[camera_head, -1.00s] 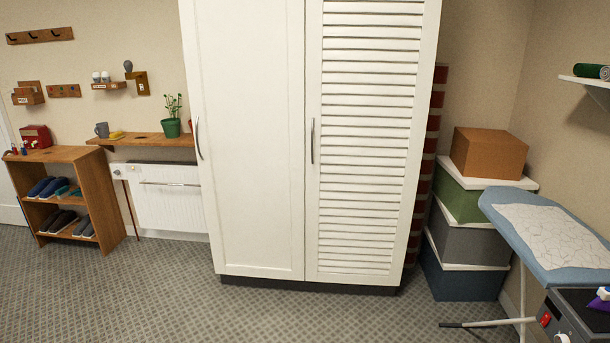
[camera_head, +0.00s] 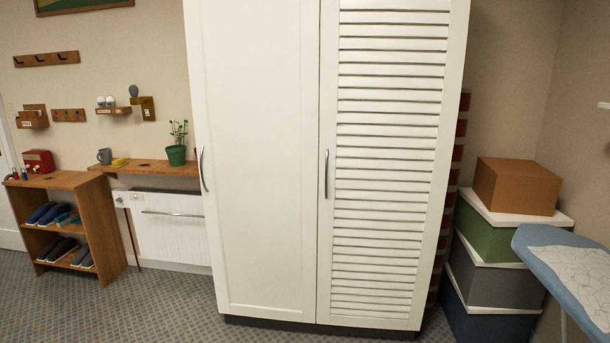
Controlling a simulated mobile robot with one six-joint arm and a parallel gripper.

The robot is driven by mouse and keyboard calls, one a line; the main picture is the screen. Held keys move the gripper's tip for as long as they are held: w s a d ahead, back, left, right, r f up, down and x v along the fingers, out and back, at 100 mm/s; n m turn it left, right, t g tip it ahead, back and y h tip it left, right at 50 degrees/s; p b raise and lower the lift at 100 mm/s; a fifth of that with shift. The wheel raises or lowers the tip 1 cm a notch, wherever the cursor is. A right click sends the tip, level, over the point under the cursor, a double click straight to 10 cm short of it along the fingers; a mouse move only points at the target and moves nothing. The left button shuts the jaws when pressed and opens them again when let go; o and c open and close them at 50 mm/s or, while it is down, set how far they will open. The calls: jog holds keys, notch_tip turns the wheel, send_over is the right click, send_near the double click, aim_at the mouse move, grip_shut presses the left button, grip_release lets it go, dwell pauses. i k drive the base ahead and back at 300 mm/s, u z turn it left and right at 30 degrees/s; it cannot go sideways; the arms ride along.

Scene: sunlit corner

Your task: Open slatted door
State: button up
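The slatted door (camera_head: 388,200) is the white right-hand door of a tall cabinet in the middle of the head view. It is shut flush beside the plain left door (camera_head: 262,170). The cabinet's top is cut off by the frame. My gripper is not in view.
Stacked lidded boxes (camera_head: 487,290) with a brown box (camera_head: 516,186) on top stand right of the cabinet. An ironing board (camera_head: 572,262) is at the lower right. A wooden shoe rack (camera_head: 98,215) and wall shelf (camera_head: 150,168) are left. Some carpet (camera_head: 170,310) is clear in front.

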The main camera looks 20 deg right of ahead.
aim_at(391, 71)
jog(key=u, duration=0.55)
jog(key=i, duration=1.05)
jog(key=u, duration=0.35)
